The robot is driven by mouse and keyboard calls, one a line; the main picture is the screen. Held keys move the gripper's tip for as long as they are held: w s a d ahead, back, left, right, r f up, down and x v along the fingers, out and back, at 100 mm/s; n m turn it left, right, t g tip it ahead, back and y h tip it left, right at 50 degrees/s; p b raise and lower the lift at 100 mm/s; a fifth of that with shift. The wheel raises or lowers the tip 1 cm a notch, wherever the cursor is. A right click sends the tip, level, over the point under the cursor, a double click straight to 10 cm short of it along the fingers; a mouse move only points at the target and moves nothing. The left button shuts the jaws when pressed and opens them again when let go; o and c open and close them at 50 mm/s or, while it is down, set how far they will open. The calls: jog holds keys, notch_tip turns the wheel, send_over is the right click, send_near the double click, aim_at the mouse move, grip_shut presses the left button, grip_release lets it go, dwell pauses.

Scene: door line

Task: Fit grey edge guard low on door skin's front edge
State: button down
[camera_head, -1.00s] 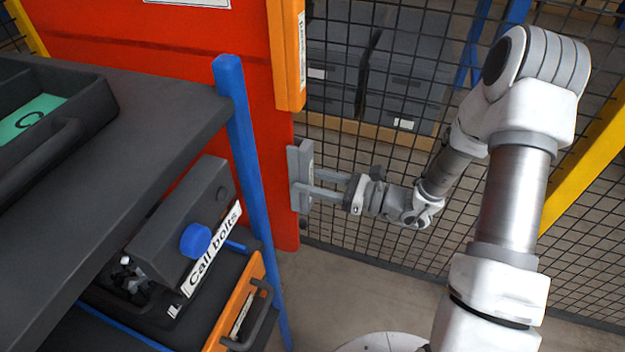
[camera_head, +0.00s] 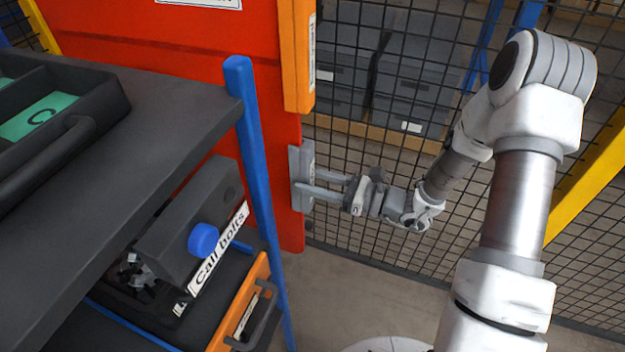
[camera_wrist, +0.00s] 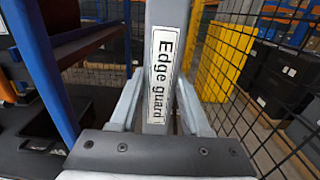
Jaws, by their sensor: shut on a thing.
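The red door skin (camera_head: 190,60) stands upright behind the cart, its front edge facing right. The grey edge guard (camera_head: 301,178) is at the low part of that edge, below an orange guard (camera_head: 297,55). It looks upright and overlaps the edge in the head view; I cannot tell whether it is fully seated. My gripper (camera_head: 320,186) is shut on the edge guard from the right. In the wrist view the guard (camera_wrist: 165,65), labelled "Edge guard", stands between my two fingers (camera_wrist: 160,110). The door edge behind it is hidden there.
A dark cart (camera_head: 150,135) with a blue post (camera_head: 252,170) stands close at left, holding a tray (camera_head: 75,130) and a "Call bolts" box (camera_head: 190,220). A mesh fence (camera_head: 400,235) runs behind my arm. Grey floor lies clear below the gripper.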

jog(key=shift+c, duration=1.5)
grip_release()
jog(key=p+v, duration=0.1)
jog(key=v, duration=1.6)
jog(key=shift+d, duration=0.2)
